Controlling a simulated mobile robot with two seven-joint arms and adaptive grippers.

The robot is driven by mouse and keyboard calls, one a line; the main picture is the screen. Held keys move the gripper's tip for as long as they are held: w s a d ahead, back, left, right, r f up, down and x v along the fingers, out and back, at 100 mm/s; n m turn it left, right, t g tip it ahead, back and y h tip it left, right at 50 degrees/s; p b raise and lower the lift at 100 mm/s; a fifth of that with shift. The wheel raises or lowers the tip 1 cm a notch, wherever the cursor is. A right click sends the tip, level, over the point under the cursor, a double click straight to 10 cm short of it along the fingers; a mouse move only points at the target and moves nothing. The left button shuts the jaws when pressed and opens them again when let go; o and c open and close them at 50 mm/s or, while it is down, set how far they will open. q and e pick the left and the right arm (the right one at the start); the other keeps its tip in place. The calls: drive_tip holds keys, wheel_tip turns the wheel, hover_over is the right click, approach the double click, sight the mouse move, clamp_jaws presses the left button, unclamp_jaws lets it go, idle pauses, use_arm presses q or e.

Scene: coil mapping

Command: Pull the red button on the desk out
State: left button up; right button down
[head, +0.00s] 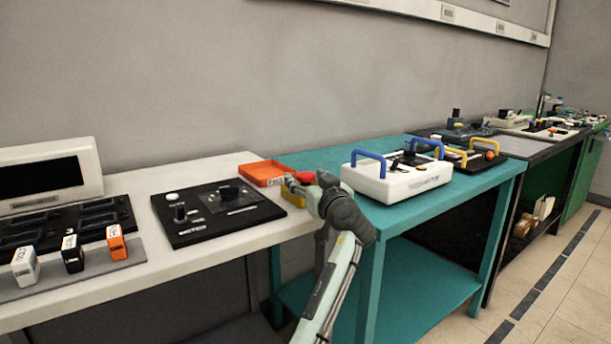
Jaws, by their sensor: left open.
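A red button (305,177) shows in the head view, just above a small yellow box (292,195) near the right end of the white desk (215,257). My left gripper (323,186) is open and close to the right of the button, partly covering the yellow box. I cannot tell whether its fingers touch the button or are around it. My right gripper is not in view.
A black panel with knobs (217,213) is further left. A white box with blue handles (398,182) stands on the teal table (455,205) to the right.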

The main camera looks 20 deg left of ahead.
use_arm(q)
drive_tip(key=shift+w+a, duration=0.3)
clamp_jaws()
idle(0.3)
